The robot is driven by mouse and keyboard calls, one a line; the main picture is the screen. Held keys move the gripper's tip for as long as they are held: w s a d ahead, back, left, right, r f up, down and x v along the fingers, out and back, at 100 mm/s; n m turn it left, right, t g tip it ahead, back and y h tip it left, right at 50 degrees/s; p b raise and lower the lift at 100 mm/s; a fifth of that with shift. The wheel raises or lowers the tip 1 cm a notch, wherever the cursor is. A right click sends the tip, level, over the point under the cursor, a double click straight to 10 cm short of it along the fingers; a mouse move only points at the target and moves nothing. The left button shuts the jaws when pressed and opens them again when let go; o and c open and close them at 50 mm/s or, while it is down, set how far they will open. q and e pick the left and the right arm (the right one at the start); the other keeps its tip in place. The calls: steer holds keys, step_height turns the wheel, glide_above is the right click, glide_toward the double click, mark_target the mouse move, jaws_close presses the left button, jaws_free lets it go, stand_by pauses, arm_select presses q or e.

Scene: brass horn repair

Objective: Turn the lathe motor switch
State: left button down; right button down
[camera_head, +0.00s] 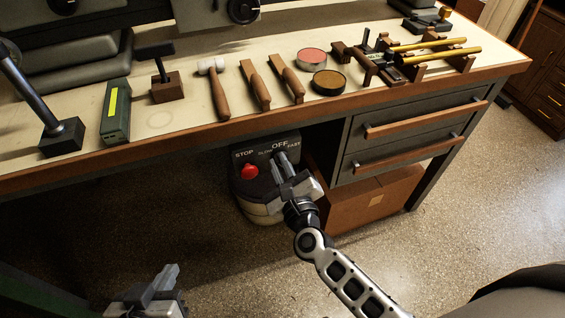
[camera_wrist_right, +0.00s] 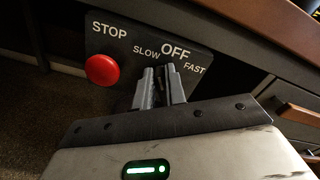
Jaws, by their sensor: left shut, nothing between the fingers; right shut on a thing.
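The lathe motor switch box (camera_head: 243,187) sits under the front edge of the bench. Its dark panel (camera_wrist_right: 107,47) reads STOP, SLOW, OFF and FAST, and a red stop button (camera_head: 250,171) is at its left; the button also shows in the right wrist view (camera_wrist_right: 102,69). My right gripper (camera_head: 281,162) is at the panel just below the OFF label; in the right wrist view its fingers (camera_wrist_right: 161,86) are closed around a small dark piece, the switch knob, mostly hidden between them. My left gripper (camera_head: 168,275) is shut and empty, low at the bottom left, away from the box.
The bench top (camera_head: 185,118) above holds a mallet (camera_head: 217,88), wooden tools, round tins (camera_head: 329,82) and brass rods (camera_head: 437,53). Drawers (camera_head: 415,122) and a brown box (camera_head: 375,198) stand right of the switch box. The speckled floor in front is clear.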

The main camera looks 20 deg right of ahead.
steer(key=shift+a+n, duration=0.1)
steer(key=shift+n, duration=0.5)
steer(key=c, duration=1.4)
jaws_free()
steer(key=shift+c, duration=0.2)
steer(key=shift+f, duration=0.1)
